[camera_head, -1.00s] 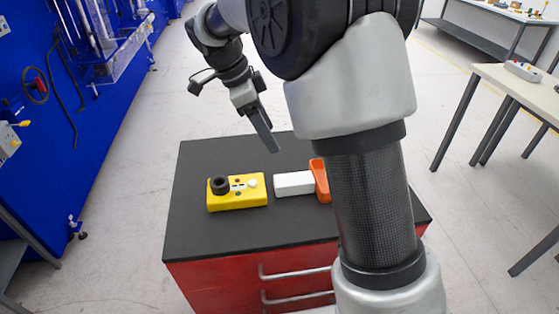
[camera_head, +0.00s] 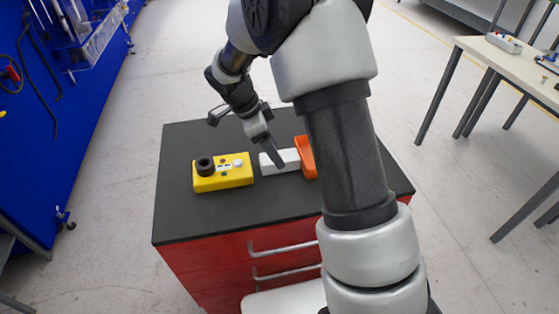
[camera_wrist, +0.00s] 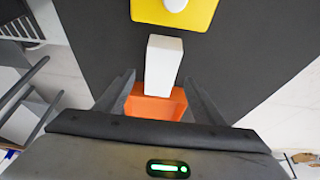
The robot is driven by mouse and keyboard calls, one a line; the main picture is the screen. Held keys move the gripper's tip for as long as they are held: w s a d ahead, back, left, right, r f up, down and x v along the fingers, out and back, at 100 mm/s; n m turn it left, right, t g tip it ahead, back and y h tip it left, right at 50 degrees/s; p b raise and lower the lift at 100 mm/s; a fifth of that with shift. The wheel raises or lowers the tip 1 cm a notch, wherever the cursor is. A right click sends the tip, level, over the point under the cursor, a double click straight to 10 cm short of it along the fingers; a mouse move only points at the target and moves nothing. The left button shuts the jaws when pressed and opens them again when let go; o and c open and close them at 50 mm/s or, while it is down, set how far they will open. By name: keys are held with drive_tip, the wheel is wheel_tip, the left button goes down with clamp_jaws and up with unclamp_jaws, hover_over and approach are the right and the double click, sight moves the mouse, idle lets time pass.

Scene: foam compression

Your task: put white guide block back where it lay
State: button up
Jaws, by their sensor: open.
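The white guide block (camera_head: 288,160) lies on the dark top of the red cabinet (camera_head: 230,222), between the yellow block and the orange piece. In the wrist view the white guide block (camera_wrist: 162,66) is ahead of my gripper, with its near end meeting the orange piece (camera_wrist: 155,105). My gripper (camera_head: 275,160) is over the block in the head view. In the wrist view my gripper (camera_wrist: 158,82) is open, its fingers spread to either side of the orange piece and the block's near end. The fingers appear clear of the block; their exact height is hard to tell.
The yellow block (camera_head: 224,174) with a black ring (camera_head: 204,166) and a white knob (camera_head: 238,163) stands left of the white block. The orange piece (camera_head: 306,156) is at its right, partly behind my arm. The cabinet top's front left is clear.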

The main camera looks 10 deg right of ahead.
drive_tip(key=shift+x, duration=1.25)
drive_tip(key=shift+f+b, duration=0.25)
drive_tip(key=shift+b, duration=0.35)
drive_tip(key=c, duration=1.4)
